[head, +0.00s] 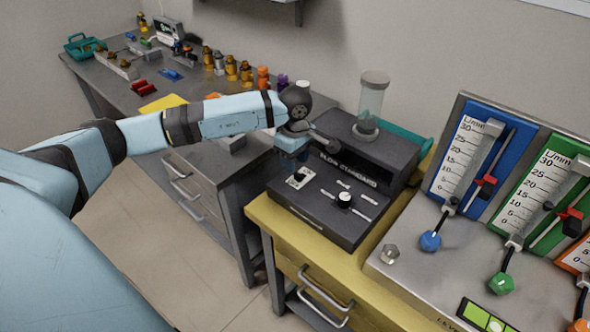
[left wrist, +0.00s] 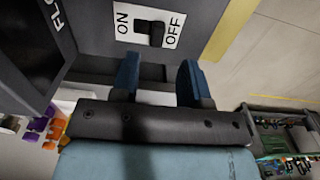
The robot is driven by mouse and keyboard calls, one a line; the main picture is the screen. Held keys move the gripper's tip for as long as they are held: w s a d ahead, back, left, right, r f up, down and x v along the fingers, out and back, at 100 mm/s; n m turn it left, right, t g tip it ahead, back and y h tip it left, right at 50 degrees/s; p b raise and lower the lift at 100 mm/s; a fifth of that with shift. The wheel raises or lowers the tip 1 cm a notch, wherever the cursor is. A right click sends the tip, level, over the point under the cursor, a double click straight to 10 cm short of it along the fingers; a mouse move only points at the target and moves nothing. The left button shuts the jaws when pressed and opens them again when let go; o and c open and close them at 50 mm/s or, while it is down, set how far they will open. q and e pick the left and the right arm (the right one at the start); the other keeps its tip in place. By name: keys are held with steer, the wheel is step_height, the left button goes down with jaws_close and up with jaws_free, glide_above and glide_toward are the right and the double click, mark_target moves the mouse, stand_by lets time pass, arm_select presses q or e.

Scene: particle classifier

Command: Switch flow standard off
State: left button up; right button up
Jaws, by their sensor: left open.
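The flow standard (head: 318,212) is a dark grey box with a "FLOW STANDARD" label, on the yellow bench. Its black toggle switch (head: 299,177) sits on a white plate at the front left. My left gripper (head: 292,150) is open and empty, just behind and above the switch in the head view. Its two blue fingers (left wrist: 158,82) are apart, with the switch beyond their tips and no contact visible. My right gripper is not in view.
A knob (head: 344,199) sits right of the switch, and a glass cylinder (head: 371,100) stands on the device. A flowmeter panel (head: 420,265) with colored knobs is at the right. A dark workbench (head: 215,160) with several bottles is at the left.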

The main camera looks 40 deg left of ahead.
arm_select(q)
step_height(320, 180, up, 9)
steer(key=shift+r, duration=0.15)
stand_by(0.5)
